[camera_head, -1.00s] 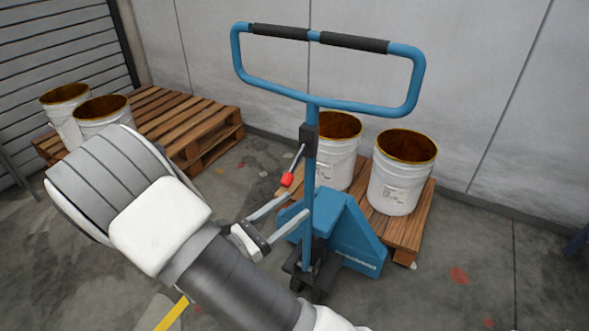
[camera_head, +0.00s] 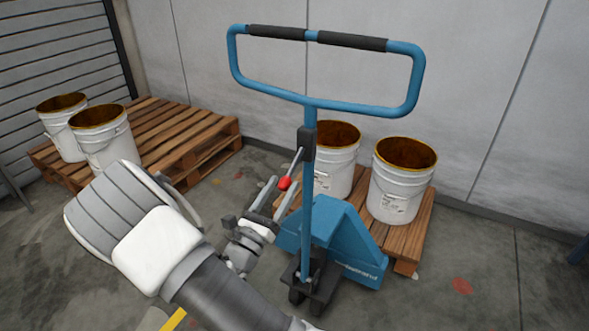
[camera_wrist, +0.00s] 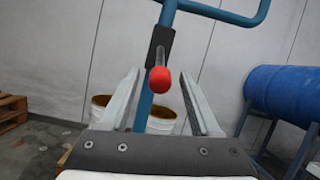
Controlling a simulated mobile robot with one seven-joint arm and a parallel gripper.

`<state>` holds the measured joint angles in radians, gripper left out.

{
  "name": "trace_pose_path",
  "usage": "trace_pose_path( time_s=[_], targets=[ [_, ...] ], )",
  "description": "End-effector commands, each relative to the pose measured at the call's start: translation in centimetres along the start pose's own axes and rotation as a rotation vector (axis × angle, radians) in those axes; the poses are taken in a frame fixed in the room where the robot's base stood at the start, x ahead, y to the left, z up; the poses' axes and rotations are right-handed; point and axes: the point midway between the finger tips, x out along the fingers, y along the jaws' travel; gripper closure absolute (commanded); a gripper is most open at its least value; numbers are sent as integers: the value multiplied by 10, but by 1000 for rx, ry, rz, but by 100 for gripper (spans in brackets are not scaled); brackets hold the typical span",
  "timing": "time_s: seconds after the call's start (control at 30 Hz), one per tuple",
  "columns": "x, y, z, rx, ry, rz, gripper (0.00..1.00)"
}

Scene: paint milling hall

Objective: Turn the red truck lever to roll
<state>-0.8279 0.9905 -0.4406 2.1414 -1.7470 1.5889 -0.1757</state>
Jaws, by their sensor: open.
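The pallet truck has a blue handle loop (camera_head: 330,102) and a blue mast (camera_head: 308,210). A short lever with a red knob (camera_head: 284,183) hangs from a black block (camera_head: 306,143) on the mast, slanting down and left. My gripper (camera_head: 278,190) is open, its fingertips close to the red knob. In the wrist view the red knob (camera_wrist: 160,80) shows between the two spread fingers of my gripper (camera_wrist: 165,95), with a gap on each side. Whether the knob lies fully between the fingertips in depth is hard to tell.
The truck stands at a wooden pallet (camera_head: 408,238) with two white buckets (camera_head: 398,185). Another pallet (camera_head: 190,135) with two buckets (camera_head: 103,140) is at the left. A grey wall is behind. The wrist view shows a blue drum (camera_wrist: 287,92) at the right.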

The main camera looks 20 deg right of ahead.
Motion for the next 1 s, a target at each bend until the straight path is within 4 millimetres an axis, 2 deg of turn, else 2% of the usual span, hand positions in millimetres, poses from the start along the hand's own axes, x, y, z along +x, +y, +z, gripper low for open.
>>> trace_pose_path(
  time_s=[0.1, 0.33, 0.5, 0.77, 1.0],
  targets=[
    [25, -1, -2, 2, 0, -4, 36],
    [58, 0, -1, 2, 0, -2, 36],
    [68, 0, 0, 1, 0, -1, 36],
    [68, 0, 0, 0, 0, 0, 36],
    [68, 0, 0, 0, 0, 0, 80]
  ],
)
